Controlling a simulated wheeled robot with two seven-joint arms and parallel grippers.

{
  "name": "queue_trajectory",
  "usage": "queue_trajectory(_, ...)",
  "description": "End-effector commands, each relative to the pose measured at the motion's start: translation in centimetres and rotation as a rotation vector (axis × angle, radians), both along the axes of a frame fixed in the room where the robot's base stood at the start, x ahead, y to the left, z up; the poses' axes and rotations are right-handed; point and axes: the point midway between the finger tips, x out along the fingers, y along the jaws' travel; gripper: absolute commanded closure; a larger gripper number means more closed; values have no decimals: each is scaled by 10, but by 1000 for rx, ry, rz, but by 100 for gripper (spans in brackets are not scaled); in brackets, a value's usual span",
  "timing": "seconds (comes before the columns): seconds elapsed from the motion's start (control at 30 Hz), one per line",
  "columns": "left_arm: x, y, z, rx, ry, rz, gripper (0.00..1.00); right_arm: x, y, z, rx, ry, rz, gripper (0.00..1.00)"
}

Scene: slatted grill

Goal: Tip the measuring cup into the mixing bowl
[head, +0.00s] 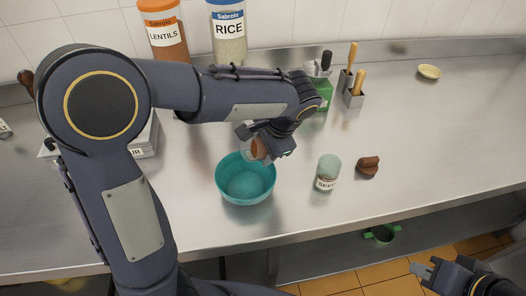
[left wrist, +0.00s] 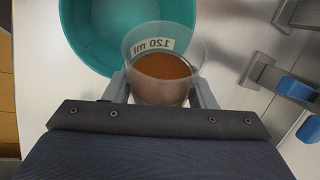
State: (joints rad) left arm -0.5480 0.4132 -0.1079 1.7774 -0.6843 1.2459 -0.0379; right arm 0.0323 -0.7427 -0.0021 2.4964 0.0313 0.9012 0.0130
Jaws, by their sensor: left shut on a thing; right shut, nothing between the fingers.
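The teal mixing bowl (head: 245,190) stands on the steel counter near its front edge, and its inside looks empty in the head view. It also shows in the left wrist view (left wrist: 85,40), partly hidden behind the cup. The clear measuring cup (left wrist: 165,62), marked 120 ml, holds a brown, grainy filling. My left gripper (left wrist: 163,90) is shut on the cup, with a finger on each side. In the head view this gripper (head: 262,150) and the tilted cup are over the bowl's back rim. My right gripper (head: 424,270) is shut and empty at the lower right, beyond the counter edge.
A seeds jar (head: 327,172) and a brown object (head: 368,166) stand right of the bowl. Lentils (head: 164,30) and rice (head: 229,35) containers stand at the back. A utensil holder (head: 352,92) is behind. The right counter is mostly clear, with a small yellow dish (head: 429,71).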

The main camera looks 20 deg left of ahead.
Motion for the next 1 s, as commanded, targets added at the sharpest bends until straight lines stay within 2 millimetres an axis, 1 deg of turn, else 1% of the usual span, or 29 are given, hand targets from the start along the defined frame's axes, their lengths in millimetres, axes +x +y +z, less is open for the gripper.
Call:
queue_trajectory(0.03,0,0,-4,-10,-15,-1,74,0,0,-7,0,0,0,100)
queue_trajectory(1.0,-3,2,-10,-186,-269,0,74,0,0,-75,0,0,0,100)
